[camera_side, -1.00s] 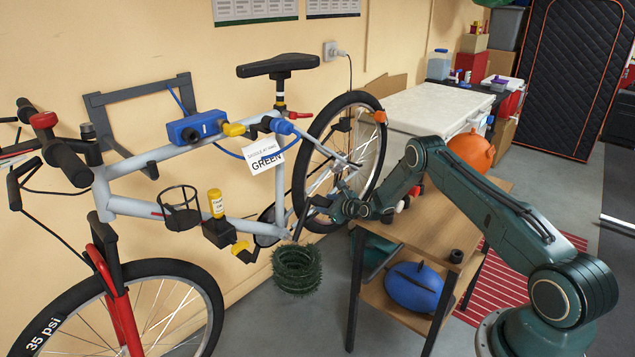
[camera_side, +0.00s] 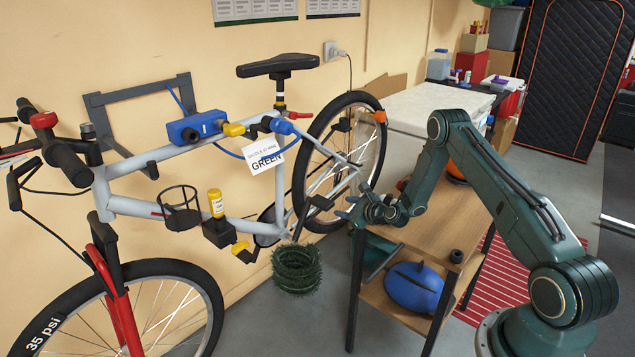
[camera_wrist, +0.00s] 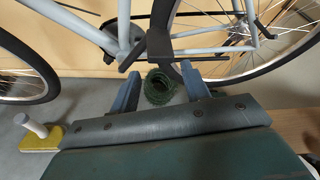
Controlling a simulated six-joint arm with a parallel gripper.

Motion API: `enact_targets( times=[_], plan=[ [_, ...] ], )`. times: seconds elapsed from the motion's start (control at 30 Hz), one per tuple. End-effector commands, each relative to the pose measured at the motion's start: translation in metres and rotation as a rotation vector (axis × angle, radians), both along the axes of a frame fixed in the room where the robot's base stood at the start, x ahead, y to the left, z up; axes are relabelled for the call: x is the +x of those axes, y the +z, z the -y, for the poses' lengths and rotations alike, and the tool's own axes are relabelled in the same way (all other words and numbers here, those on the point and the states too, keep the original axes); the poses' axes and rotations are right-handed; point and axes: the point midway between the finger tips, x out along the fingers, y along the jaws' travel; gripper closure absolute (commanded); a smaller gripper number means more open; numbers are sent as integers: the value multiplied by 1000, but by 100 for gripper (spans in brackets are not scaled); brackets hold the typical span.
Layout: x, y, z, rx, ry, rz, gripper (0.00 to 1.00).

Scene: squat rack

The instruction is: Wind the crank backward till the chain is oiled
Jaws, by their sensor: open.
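The bicycle (camera_side: 150,208) hangs upright in a wall stand. Its near crank arm (camera_side: 301,224) slants up and right to a black pedal (camera_side: 321,202); in the wrist view the dark pedal (camera_wrist: 158,43) shows beyond my fingers. The far pedal (camera_side: 243,251) has yellow on it. The chain is too fine to make out, so its oil cannot be judged. A small yellow bottle (camera_side: 216,203) stands upright on the frame. My gripper (camera_side: 348,209) is open and empty, right of the black pedal and apart from it. In the wrist view both fingers (camera_wrist: 160,74) are spread.
A wooden shelf table (camera_side: 432,232) stands under my forearm, with a blue helmet-like object (camera_side: 414,286) on its lower shelf. A green coil (camera_side: 297,269) lies on the floor below the crank. The rear wheel (camera_side: 377,160) is behind my gripper.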

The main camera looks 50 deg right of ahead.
Motion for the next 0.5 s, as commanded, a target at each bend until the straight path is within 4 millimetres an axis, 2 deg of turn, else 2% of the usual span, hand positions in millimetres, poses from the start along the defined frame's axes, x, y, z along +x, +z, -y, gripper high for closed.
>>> enact_targets(
  times=[0.2, 0.5],
  plan=[
    [-11, 5, -2, 1, 0, 0, 53],
    [-13, 5, -2, 0, -1, 0, 53]
  ],
)
